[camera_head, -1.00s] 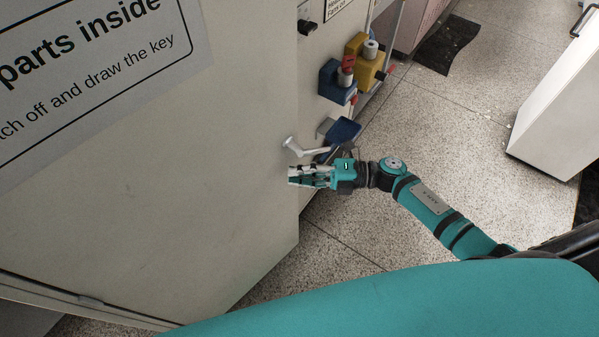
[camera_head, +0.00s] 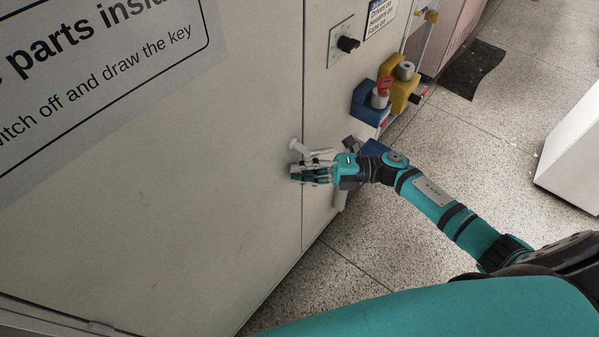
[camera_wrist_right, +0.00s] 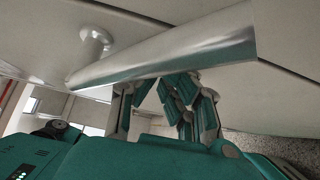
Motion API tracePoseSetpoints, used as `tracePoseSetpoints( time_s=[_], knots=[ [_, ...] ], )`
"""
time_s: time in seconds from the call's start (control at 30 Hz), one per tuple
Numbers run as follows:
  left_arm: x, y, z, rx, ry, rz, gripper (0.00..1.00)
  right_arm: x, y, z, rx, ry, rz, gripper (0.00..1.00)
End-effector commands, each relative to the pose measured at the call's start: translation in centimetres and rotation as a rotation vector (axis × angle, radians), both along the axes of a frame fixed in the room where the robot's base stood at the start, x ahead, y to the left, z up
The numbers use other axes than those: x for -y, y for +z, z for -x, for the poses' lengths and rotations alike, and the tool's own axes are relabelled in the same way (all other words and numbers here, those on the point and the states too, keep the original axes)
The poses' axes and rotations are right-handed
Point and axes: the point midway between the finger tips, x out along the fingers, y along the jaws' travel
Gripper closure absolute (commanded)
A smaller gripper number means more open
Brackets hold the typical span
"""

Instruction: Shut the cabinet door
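The large off-white cabinet door (camera_head: 150,190) fills the left of the head view. Its right edge meets the cabinet front (camera_head: 325,100) along a thin seam, and it looks about flush. A pale lever handle (camera_head: 297,146) sticks out near that edge. It shows large in the wrist view as a metal bar (camera_wrist_right: 165,58). My right gripper (camera_head: 295,173) is just below the handle in the head view, fingers pointing left at the door. In the wrist view its fingers (camera_wrist_right: 160,108) are apart with nothing between them, partly behind the bar. Whether they touch door or handle is unclear. My left gripper is out of view.
A black knob (camera_head: 347,44) and blue and yellow switch boxes (camera_head: 368,103) project from the cabinet front above my right arm. A dark mat (camera_head: 472,68) lies on the speckled floor. A white cabinet (camera_head: 575,150) stands at right. The floor between is clear.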

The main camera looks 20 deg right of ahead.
Motion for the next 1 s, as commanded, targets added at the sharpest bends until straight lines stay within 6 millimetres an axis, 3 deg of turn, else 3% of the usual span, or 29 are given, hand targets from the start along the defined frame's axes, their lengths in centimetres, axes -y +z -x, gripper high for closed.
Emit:
tracePoseSetpoints(
  time_s=[0.5,0.7,0.87,1.0],
  knots=[
    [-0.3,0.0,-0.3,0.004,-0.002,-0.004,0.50,9.4,-0.3,3.5,-0.004,0.003,0.006,1.00],
    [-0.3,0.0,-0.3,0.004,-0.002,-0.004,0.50,11.0,-0.3,4.1,-0.005,0.005,0.006,1.00],
    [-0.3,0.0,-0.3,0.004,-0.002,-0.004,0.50,11.1,-0.4,4.2,-0.005,0.004,0.004,1.00],
    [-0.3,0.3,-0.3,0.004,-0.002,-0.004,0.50,11.3,-2.1,3.0,-0.074,-0.102,-0.038,1.00]
  ],
)
